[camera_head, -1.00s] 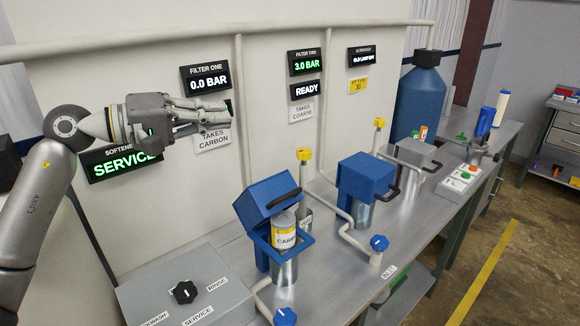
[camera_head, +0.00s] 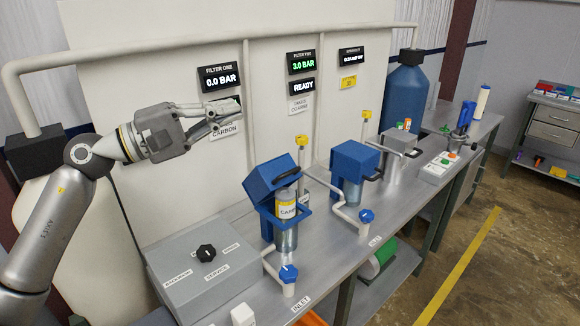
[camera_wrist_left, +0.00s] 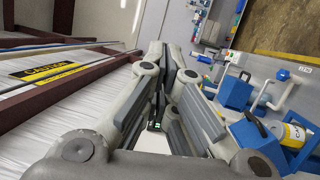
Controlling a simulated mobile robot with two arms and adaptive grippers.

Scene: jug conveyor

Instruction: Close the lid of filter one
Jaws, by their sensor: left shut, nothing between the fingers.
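Filter one is the nearer blue-topped housing, and its blue lid (camera_head: 270,178) stands tilted open on its hinge. A black handle (camera_head: 287,174) is on the lid's edge. A cartridge with a yellow label reading carbon (camera_head: 286,208) stands in the housing under the lid. The lid also shows in the left wrist view (camera_wrist_left: 252,142), at the right. My left gripper (camera_head: 238,108) is shut and empty, in front of the back panel, above and to the left of the lid. It touches nothing that I can see. My right gripper is not in view.
Filter two (camera_head: 354,158) has its blue lid down. A grey control box (camera_head: 205,270) with a black knob is at the front left. Blue valve knobs (camera_head: 289,272) and yellow-topped valves (camera_head: 301,141) stand around the filters. The air above the bench is clear.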

